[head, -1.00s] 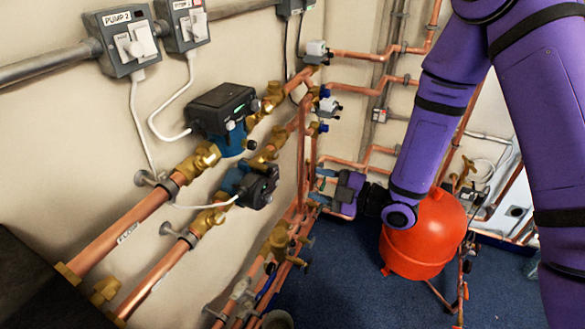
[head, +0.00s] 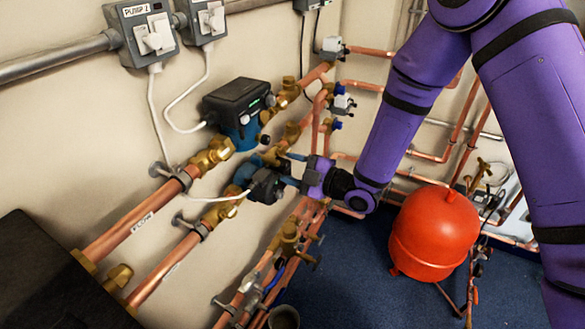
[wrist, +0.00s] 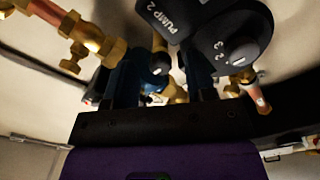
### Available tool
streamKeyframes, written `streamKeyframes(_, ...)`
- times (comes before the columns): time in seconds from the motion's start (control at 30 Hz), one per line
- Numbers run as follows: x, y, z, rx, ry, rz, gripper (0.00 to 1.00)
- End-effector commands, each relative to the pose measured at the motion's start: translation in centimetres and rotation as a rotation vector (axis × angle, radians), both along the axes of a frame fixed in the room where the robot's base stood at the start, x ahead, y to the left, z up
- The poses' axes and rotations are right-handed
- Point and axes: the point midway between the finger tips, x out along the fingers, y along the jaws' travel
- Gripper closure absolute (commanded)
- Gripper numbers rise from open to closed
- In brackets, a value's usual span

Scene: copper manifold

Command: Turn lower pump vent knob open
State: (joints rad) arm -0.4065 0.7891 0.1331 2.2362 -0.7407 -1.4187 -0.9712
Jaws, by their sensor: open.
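The lower pump (head: 265,186) has a dark head and a blue body on the lower copper pipe, in the middle of the head view. My gripper (head: 290,169) is open at its right side, with its two blue fingers pointing left at it. In the wrist view, the dark pump head (wrist: 190,22) marked PUMP 2 fills the top, with a numbered dial. A small round grey knob (wrist: 160,64) shows between the fingers (wrist: 162,85), with nothing visibly gripped. I cannot tell for sure whether this knob is the vent knob, or whether a finger touches it.
The upper pump (head: 236,108) sits just above on a parallel pipe. Brass valves (head: 290,236) and more pipes lie below. A red tank (head: 436,230) stands on the blue floor to the right. A dark box (head: 50,275) is at lower left.

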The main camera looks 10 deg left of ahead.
Motion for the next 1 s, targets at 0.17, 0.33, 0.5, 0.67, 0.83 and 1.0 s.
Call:
streamKeyframes(0.17,0.00,0.06,-0.01,0.000,0.000,0.000,0.49)
streamKeyframes(0.33,-0.01,0.06,-0.01,-0.001,0.000,0.001,0.72)
streamKeyframes(0.5,-0.02,0.05,-0.01,-0.001,0.000,0.001,0.99)
streamKeyframes(0.67,-0.02,0.03,-0.02,0.002,0.009,0.001,0.99)
streamKeyframes(0.83,-0.04,0.05,-0.02,0.017,0.052,0.001,0.99)
streamKeyframes(1.0,-0.02,0.01,-0.02,0.050,0.146,0.001,0.99)
